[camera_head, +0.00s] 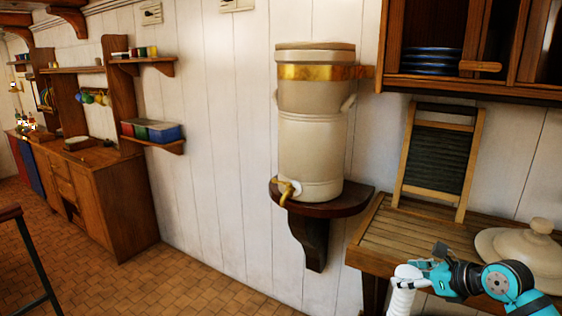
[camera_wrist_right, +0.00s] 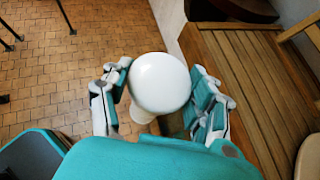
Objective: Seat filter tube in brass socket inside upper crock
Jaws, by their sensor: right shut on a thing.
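The stoneware filter stands on a wall bracket in the head view, with its upper crock (camera_head: 312,97) on the lower crock (camera_head: 310,150). A brass band circles the upper crock below its rim. The crock's inside and the brass socket are hidden. My right gripper (camera_head: 420,276) is low at the right, over the slatted counter's front edge and apart from the crock. It is shut on the white filter tube (camera_head: 401,296). The right wrist view shows the tube's round white end (camera_wrist_right: 159,83) between the two fingers. My left gripper is not in view.
A stoneware lid (camera_head: 538,250) with a knob lies on the slatted counter (camera_head: 405,236). A washboard (camera_head: 436,160) leans against the wall behind. A wall cabinet (camera_head: 470,87) with blue plates hangs right of the crock. A brass tap (camera_head: 286,192) sticks out over the bracket shelf (camera_head: 335,205).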

